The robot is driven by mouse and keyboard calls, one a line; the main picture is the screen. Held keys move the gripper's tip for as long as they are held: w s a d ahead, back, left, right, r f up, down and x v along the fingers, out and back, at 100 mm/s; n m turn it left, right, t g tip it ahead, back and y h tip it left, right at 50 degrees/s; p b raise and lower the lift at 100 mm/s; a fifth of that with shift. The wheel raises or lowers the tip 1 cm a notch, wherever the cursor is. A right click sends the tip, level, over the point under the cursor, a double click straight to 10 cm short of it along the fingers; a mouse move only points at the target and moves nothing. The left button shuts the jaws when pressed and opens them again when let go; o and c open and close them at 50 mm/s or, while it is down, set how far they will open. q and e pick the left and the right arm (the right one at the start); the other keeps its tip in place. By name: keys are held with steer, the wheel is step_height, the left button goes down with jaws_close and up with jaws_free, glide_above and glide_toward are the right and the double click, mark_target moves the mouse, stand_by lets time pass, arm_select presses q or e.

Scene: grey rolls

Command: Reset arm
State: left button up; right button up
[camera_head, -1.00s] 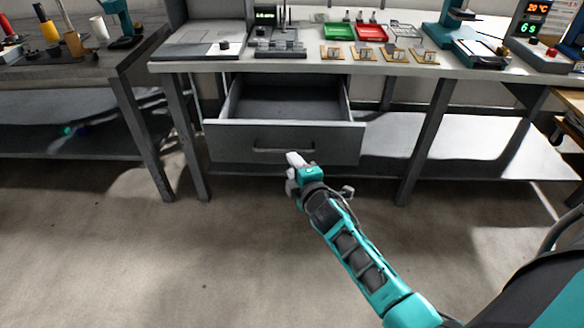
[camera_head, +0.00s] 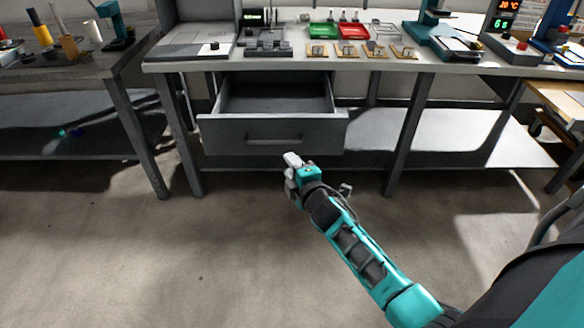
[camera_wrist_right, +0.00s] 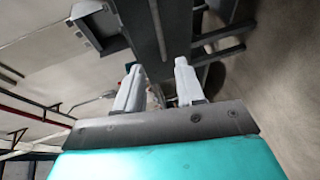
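My right gripper (camera_head: 292,162) is in front of the open drawer (camera_head: 275,131), a little below its handle in the picture and apart from it. The right wrist view shows its two light grey fingers (camera_wrist_right: 158,82) standing apart with nothing between them, so it is open and empty. My right arm reaches in from the lower right in the head view. The drawer is pulled out under the workbench (camera_head: 290,66), and its visible inside looks empty. My left gripper is in neither view.
On the workbench stand a green tray (camera_head: 323,30), a red tray (camera_head: 353,31) and several small wooden plates. A second dark table (camera_head: 70,70) with rolls stands at the left. The floor (camera_head: 150,260) in front is clear.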

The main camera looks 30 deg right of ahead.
arm_select(q)
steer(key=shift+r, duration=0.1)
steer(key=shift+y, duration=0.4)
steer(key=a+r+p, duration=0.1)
steer(key=p, duration=0.1)
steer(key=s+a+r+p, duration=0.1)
steer(key=p, duration=0.2)
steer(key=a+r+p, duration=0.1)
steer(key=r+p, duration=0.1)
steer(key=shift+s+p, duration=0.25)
steer(key=shift+p, duration=0.1)
arm_select(e)
steer(key=s+a+m+g+y, duration=0.2)
steer(key=s+a+m, duration=0.4)
steer(key=s, duration=0.5)
steer(key=s+a+m+g+y, duration=0.2)
steer(key=s+a+m, duration=0.4)
steer(key=s, duration=0.6)
steer(key=shift+s+a+r+m+g, duration=0.15)
steer(key=shift+s+a+m+g, duration=0.05)
steer(key=shift+a+m+g, duration=0.25)
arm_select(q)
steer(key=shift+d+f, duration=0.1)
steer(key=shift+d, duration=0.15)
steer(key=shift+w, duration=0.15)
arm_select(e)
steer(key=shift+d, duration=0.1)
